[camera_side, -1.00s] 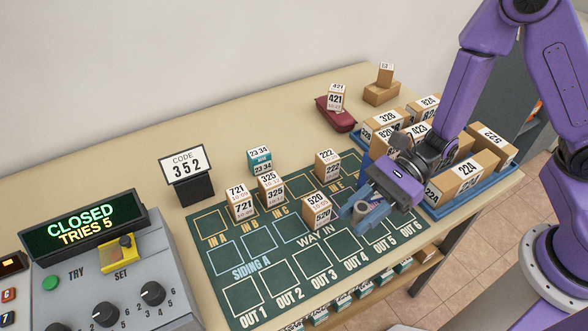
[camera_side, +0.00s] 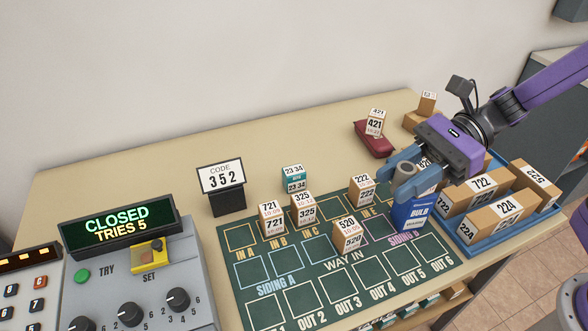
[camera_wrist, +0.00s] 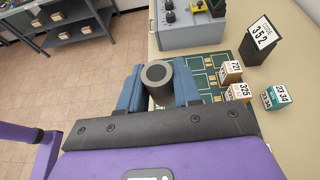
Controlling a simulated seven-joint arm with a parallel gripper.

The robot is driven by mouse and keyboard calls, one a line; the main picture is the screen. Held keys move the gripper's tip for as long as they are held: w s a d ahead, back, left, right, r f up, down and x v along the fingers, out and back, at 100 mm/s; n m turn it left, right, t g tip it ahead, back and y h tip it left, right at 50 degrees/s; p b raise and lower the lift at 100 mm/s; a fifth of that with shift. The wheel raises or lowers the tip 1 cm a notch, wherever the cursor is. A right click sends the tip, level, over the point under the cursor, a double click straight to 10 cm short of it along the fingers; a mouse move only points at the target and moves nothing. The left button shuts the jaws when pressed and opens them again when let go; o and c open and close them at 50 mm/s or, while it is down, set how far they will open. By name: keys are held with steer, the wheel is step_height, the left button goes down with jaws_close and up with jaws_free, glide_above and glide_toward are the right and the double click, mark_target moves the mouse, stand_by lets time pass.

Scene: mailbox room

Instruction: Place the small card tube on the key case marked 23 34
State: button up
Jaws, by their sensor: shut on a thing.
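The small card tube (camera_side: 404,169), a short grey-brown hollow cylinder, is upright between the blue fingers of my gripper (camera_side: 406,180). My gripper is shut on it. The tube also shows in the wrist view (camera_wrist: 157,73), with a dark hole in its top and a finger on each side. The key case marked 23 34 (camera_side: 293,179) is a small teal box with white labels on its top and front. It stands behind the green board, left of my gripper in the side view, and at the right in the wrist view (camera_wrist: 275,97). The tube is apart from it.
Cartons 721 (camera_side: 271,219), 325 (camera_side: 303,208), 520 (camera_side: 346,235) and 222 (camera_side: 361,191) stand on the board. A blue BULB box (camera_side: 412,214) is below my gripper. The code sign (camera_side: 222,180) stands left of the key case. A tray (camera_side: 545,219) holds several cartons.

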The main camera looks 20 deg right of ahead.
steer(key=w+d+m+t, duration=0.1)
steer(key=w+m+t, duration=0.25)
steer(key=w, duration=1.25)
glide_above(294, 170)
steer(key=shift+n+h, duration=0.25)
steer(key=shift+h, duration=0.05)
steer(key=f, duration=1.4)
steer(key=shift+s+d+f, duration=0.1)
steer(key=shift+s+f, duration=0.1)
steer(key=shift+f, duration=0.05)
steer(key=shift+w+f, duration=0.2)
steer(key=shift+f, duration=1.65)
steer(key=shift+f, duration=0.1)
steer(key=o, duration=1)
